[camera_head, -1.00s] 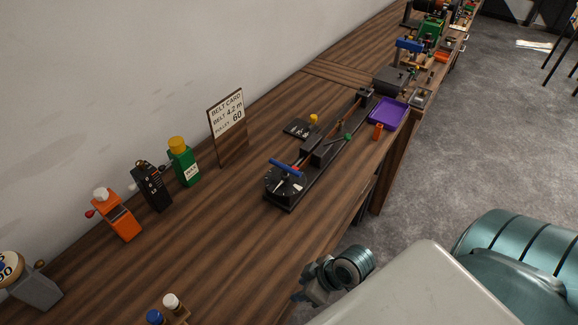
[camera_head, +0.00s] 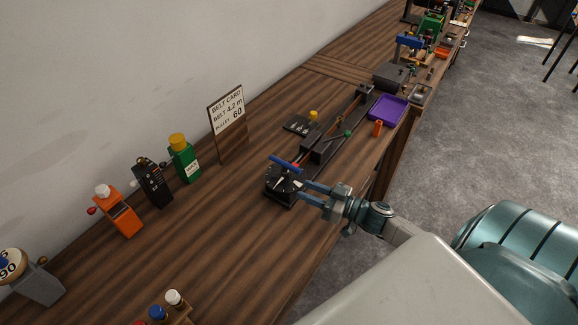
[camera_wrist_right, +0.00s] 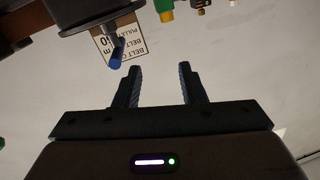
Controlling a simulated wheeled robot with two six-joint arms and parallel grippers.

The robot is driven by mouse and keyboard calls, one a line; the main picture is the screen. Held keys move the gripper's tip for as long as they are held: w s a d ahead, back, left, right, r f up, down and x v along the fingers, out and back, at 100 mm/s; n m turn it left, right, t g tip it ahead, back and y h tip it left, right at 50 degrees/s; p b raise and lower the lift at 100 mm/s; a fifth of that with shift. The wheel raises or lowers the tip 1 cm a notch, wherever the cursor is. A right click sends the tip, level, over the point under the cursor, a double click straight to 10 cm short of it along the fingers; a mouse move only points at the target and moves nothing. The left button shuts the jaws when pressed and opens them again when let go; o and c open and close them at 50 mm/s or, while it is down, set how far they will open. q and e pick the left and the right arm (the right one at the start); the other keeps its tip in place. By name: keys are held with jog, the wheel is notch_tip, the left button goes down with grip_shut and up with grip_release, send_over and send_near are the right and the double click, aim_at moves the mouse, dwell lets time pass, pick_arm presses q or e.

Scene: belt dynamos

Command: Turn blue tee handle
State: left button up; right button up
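The blue tee handle (camera_head: 284,163) sits on top of the black dial (camera_head: 284,180) at the near end of a long black rail on the wooden bench. My right gripper (camera_head: 304,192) reaches in from the right at the dial's edge, beside and slightly below the handle. Its two fingers are apart with nothing between them. In the right wrist view, the blue handle (camera_wrist_right: 117,56) shows just ahead of the open fingers (camera_wrist_right: 160,72), left of the gap between them. I see no contact with the handle. My left gripper is out of view.
A purple tray (camera_head: 389,108) and an orange cylinder (camera_head: 377,128) lie beyond. The belt card (camera_head: 227,111) stands behind. Green (camera_head: 183,160), black (camera_head: 152,182) and orange (camera_head: 121,214) devices stand to the left. The front bench is mostly clear.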

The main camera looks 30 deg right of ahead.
aim_at(289, 166)
jog(key=w+d+m+t+h, duration=0.1)
jog(key=w+d+m+h, duration=0.1)
jog(key=d, duration=0.3)
jog(key=shift+h, duration=0.3)
jog(key=b+x, duration=0.2)
jog(key=x, duration=0.7)
jog(key=shift+a+f+b, duration=0.1)
jog(key=shift+a+b, duration=0.05)
jog(key=shift+b, duration=0.15)
jog(key=shift+w+a+f+p, duration=0.15)
jog(key=shift+w+p, duration=0.05)
jog(key=shift+w, duration=0.15)
jog(key=shift+w+a+f+p, duration=0.15)
jog(key=shift+w+a+p, duration=0.05)
jog(key=shift+w, duration=0.2)
grip_shut()
